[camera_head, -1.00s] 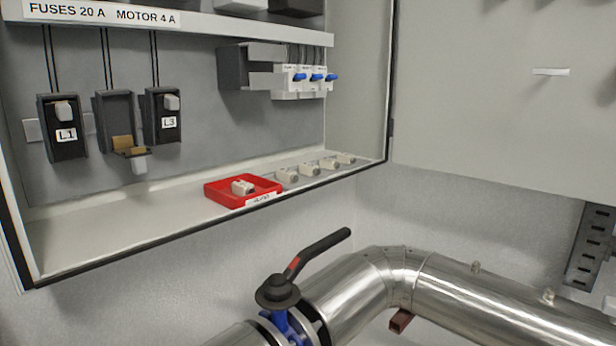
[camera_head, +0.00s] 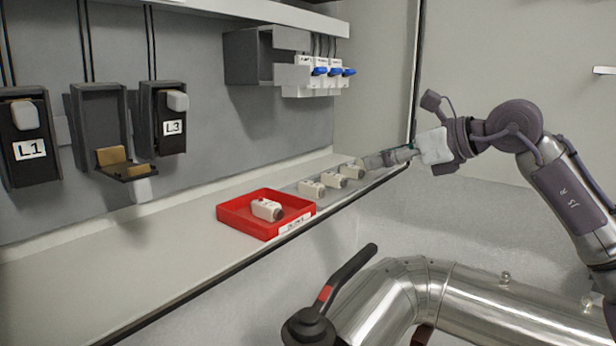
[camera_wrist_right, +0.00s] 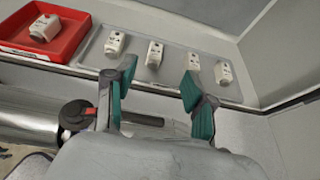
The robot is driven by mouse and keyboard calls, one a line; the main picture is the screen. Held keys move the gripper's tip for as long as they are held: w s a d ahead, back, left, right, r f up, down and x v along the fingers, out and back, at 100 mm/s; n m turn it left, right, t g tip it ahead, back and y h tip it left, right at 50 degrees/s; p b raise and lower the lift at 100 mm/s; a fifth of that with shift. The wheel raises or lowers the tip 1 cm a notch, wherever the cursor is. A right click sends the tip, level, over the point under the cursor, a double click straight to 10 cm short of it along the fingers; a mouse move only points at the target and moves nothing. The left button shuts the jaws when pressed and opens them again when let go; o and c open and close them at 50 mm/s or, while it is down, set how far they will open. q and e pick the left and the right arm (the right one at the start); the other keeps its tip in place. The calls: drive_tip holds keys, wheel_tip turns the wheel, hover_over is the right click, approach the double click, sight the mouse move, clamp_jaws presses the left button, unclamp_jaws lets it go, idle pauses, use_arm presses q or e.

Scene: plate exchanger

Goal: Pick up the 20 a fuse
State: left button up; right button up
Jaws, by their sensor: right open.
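Several small white fuses lie in a row on a grey tray (camera_wrist_right: 90,58). In the wrist view they are a left one (camera_wrist_right: 115,43), a middle one (camera_wrist_right: 154,54), another to its right (camera_wrist_right: 193,62) and a far right one (camera_wrist_right: 223,72). Their ratings are too small to read. My right gripper (camera_wrist_right: 158,80) is open and empty, its teal-padded fingers pointing toward the row. The middle fuse shows between the fingers, and the right finger is near the fuse beside it. In the head view the right gripper (camera_head: 385,158) covers the row's far end. My left gripper is out of view.
A red tray (camera_head: 235,220) with one white fuse (camera_head: 266,209) stands beside the row. Fuse holders L1 (camera_head: 30,140), an opened middle one (camera_head: 100,120) and L3 (camera_head: 163,120) hang on the back panel. A pipe valve handle (camera_head: 345,275) rises below the shelf edge.

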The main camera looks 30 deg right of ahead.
sight(335, 175)
drive_tip(key=p+x, duration=0.3)
drive_tip(key=x, duration=0.3)
drive_tip(key=shift+w+a+f, duration=0.15)
drive_tip(key=shift+w+f, duration=0.05)
drive_tip(key=shift+p+x, duration=0.95)
drive_tip(key=shift+x, duration=0.05)
drive_tip(key=p+x, duration=0.1)
drive_tip(key=x, duration=0.2)
drive_tip(key=shift+a+f, duration=0.2)
drive_tip(key=shift+a, duration=0.05)
drive_tip(key=shift+f, duration=0.1)
drive_tip(key=shift+s, duration=0.1)
drive_tip(key=shift+c, duration=0.2)
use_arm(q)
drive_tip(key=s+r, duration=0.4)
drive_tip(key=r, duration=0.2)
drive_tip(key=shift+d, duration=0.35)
use_arm(e)
clamp_jaws()
